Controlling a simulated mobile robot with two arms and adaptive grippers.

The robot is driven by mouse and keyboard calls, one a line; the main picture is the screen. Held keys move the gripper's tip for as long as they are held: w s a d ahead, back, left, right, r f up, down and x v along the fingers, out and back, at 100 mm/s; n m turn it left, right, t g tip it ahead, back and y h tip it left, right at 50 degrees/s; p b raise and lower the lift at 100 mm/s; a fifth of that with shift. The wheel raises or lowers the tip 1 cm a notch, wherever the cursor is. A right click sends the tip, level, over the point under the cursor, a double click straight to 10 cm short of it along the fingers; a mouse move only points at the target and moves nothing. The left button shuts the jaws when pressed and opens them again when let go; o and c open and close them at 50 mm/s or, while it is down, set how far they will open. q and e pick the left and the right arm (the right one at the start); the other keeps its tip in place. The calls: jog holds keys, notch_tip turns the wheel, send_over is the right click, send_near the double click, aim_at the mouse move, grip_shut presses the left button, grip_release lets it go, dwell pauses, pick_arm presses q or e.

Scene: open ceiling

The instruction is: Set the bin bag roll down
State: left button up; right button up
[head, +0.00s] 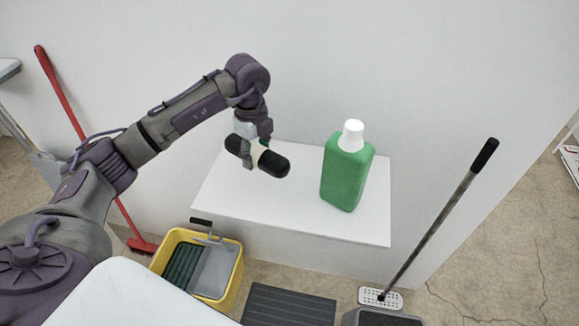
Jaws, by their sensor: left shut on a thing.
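My left gripper (253,148) comes in from the left and points down over the white shelf (285,215). It is shut on the bin bag roll (272,163), a black roll with a pale band around its middle. The roll lies roughly sideways, tilted down to the right in the picture. It is over the left part of the shelf top; I cannot tell whether it touches the surface. My right gripper is not in the head view.
A green bottle (345,180) with a white cap stands on the shelf's right part. A yellow mop bucket (235,283) is on the floor below. A red-handled tool (62,92) leans at left, a black-handled one (440,220) at right. The shelf's front middle is clear.

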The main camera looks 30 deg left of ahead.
aim_at(258, 186)
pick_arm(q)
jog(key=shift+s+f+p, duration=0.25)
jog(key=shift+s+f, duration=0.15)
jog(key=shift+f, duration=0.25)
jog(key=shift+s+f+p, duration=0.25)
jog(key=shift+s+f, duration=0.15)
jog(key=shift+f, duration=0.2)
jog(key=f, duration=0.1)
jog(key=f+p, duration=0.1)
jog(key=f, duration=0.3)
jog(key=shift+w+f, duration=0.2)
jog(key=shift+w, duration=0.2)
jog(key=shift+s+f, duration=0.15)
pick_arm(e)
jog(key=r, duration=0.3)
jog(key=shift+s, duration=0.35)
pick_arm(q)
jog(key=o, duration=0.9)
jog(key=shift+f, duration=0.2)
jog(key=o, duration=0.5)
jog(key=shift+c, duration=0.2)
jog(key=shift+r, duration=0.1)
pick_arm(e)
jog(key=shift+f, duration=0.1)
